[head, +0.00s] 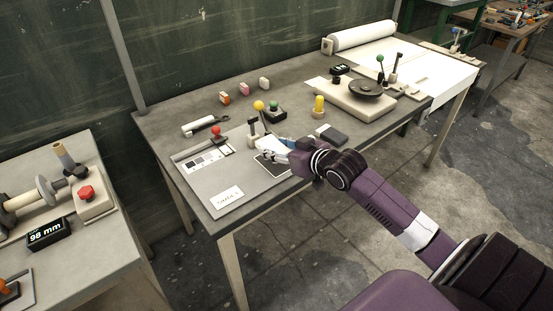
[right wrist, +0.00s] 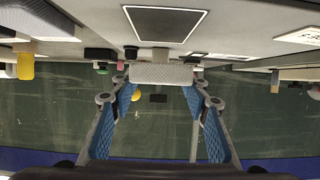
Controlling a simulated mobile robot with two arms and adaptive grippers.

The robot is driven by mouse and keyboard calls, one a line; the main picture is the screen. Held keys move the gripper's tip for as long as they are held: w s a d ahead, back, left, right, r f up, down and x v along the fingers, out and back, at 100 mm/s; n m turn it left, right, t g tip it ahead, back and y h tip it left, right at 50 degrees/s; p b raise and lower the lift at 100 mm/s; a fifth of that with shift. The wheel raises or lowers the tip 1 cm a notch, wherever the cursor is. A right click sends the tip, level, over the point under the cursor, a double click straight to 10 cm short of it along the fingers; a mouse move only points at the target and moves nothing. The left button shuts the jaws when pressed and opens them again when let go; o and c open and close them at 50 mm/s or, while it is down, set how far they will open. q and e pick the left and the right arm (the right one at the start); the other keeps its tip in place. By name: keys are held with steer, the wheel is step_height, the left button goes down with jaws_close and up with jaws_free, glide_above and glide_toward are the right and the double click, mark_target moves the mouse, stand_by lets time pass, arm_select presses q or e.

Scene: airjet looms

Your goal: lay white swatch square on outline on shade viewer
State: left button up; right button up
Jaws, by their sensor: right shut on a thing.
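The white swatch (right wrist: 163,73) is a pale, finely woven piece between my right gripper's fingertips in the right wrist view. My right gripper (head: 274,152) is shut on it, with blue finger pads on both sides. The shade viewer (head: 213,183) is a flat grey board at the table's front left. Its outline is a dark square with a pale border (head: 272,169), just in front of the gripper; it also shows in the right wrist view (right wrist: 166,24). The swatch looks apart from the outline there. The gripper partly hides the swatch in the head view. My left gripper is not in view.
A grey-scale card (head: 205,160) and a "SHADE" label (head: 227,197) lie on the left part. A red-knobbed lever (head: 216,132) and a black-handled lever (head: 253,133) stand behind. A dark grey block (head: 331,135) and yellow-topped peg (head: 319,106) stand to the right.

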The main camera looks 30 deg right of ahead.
mark_target(277, 166)
steer(key=shift+f, duration=2.15)
steer(key=shift+f, duration=0.1)
steer(key=o, duration=1.2)
steer(key=shift+f, duration=0.1)
steer(key=shift+c, duration=0.2)
steer(key=shift+s+r, duration=0.1)
steer(key=shift+r, duration=0.15)
steer(key=v, duration=1.1)
steer(key=shift+s+r, duration=0.2)
steer(key=shift+s, duration=0.15)
